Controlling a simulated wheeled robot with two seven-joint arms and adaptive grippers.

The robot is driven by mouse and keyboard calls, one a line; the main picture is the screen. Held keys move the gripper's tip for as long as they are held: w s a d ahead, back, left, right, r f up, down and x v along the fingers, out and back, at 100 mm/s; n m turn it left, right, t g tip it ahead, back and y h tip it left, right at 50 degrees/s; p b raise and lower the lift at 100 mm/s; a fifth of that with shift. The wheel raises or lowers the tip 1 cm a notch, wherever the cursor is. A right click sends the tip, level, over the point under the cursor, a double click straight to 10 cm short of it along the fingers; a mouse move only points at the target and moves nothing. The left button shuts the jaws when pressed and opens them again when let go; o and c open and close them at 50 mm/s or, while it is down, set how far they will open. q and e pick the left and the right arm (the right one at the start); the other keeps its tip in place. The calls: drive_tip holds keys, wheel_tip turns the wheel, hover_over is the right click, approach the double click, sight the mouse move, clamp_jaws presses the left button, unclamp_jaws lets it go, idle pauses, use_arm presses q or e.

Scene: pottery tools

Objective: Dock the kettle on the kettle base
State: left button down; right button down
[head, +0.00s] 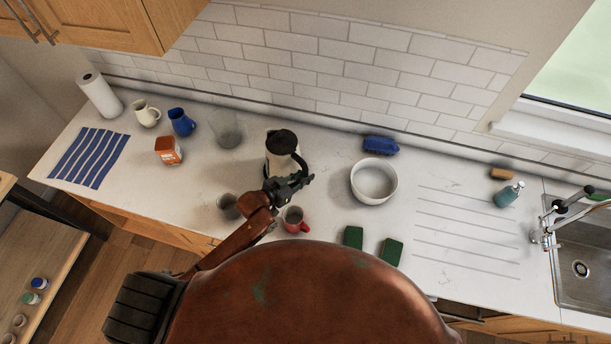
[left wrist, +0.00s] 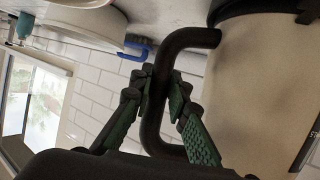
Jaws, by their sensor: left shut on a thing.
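The kettle (head: 281,160) is cream with a black lid and a black handle, and it stands upright over the middle of the counter. In the left wrist view its cream body (left wrist: 250,90) fills the right side. My left gripper (head: 301,180) is at the handle on the kettle's near right side. In the left wrist view its green-padded fingers (left wrist: 160,95) are shut around the black handle (left wrist: 153,118). I cannot make out the kettle base, and the kettle's underside is hidden behind my arm. My right gripper is not in view.
A dark mug (head: 228,206) and a red mug (head: 297,226) stand close in front. A white bowl (head: 373,184) and a blue brush (head: 380,145) are to the right. A glass container (head: 227,132) is behind left. Two green sponges (head: 391,251) lie near the front edge.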

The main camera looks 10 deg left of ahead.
use_arm(q)
drive_tip(key=shift+w, duration=0.1)
drive_tip(key=c, duration=2.1)
unclamp_jaws()
drive_tip(key=shift+s+f, duration=0.2)
drive_tip(key=shift+f, duration=0.15)
drive_tip(key=p+v, duration=0.5)
drive_tip(key=v, duration=0.6)
drive_tip(key=shift+r, duration=0.1)
